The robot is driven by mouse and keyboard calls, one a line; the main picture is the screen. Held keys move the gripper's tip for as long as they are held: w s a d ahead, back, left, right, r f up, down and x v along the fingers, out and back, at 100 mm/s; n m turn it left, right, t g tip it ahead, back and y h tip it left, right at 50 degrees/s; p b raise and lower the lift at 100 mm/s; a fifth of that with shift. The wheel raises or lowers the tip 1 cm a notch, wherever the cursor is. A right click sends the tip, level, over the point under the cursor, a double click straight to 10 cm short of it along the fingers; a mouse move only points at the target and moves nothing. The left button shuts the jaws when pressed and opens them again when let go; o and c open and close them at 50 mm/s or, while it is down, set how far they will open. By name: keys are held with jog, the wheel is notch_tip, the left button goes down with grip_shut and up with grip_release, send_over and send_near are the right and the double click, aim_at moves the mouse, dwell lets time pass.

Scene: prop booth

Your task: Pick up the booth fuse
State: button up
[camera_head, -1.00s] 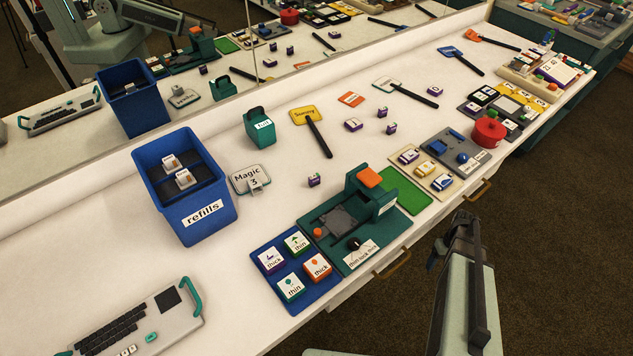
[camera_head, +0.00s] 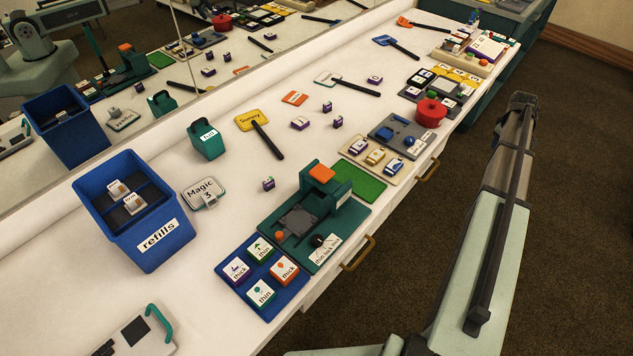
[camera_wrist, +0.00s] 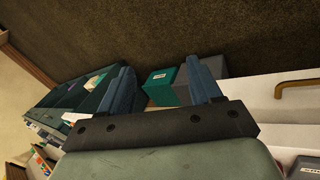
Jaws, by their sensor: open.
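I cannot pick out anything that reads clearly as the booth fuse. Several small purple-and-white blocks, one of them here (camera_head: 300,123), stand on the white counter (camera_head: 235,195) in the head view. My gripper (camera_wrist: 160,66) shows in the wrist view with its two blue-grey fingers apart and nothing held between them. A teal box with a white label (camera_wrist: 162,77) shows beyond and between the fingers, next to a grey box (camera_wrist: 213,67). In the head view my arm reaches up along the right, over the brown floor, off the counter's front edge.
A blue refills bin (camera_head: 150,238) stands at the counter's left. A blue tray (camera_head: 232,285) of labelled blocks, a green press (camera_head: 322,195) and a red round pot (camera_head: 431,113) line the front. Drawer handles (camera_head: 358,254) jut from the front. A mirror runs behind.

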notch_tip(320, 180, up, 5)
jog(key=w+a, duration=0.1)
jog(key=w, duration=0.2)
jog(key=shift+n+y, duration=0.5)
jog(key=shift+y, duration=0.2)
jog(key=w+a+r, duration=0.1)
jog(key=a, duration=0.6)
jog(key=w+a+r, duration=0.2)
jog(key=a, duration=0.6)
jog(key=w+a+r, duration=0.2)
jog(key=a, duration=0.5)
jog(key=shift+w+a+r, duration=0.1)
jog(key=shift+a+r, duration=0.1)
jog(key=shift+a, duration=0.2)
jog(key=s+a+r+g+y, duration=0.1)
jog(key=s+a, duration=0.3)
jog(key=a, duration=1.4)
jog(key=s+a+r+y, duration=0.1)
jog(key=s+a+r, duration=0.15)
jog(key=a, duration=1.55)
jog(key=n+g, duration=0.1)
jog(key=g, duration=0.1)
send_over(267, 179)
notch_tip(267, 179, down, 7)
jog(key=shift+w+a+f, duration=0.1)
jog(key=shift+f, duration=2.6)
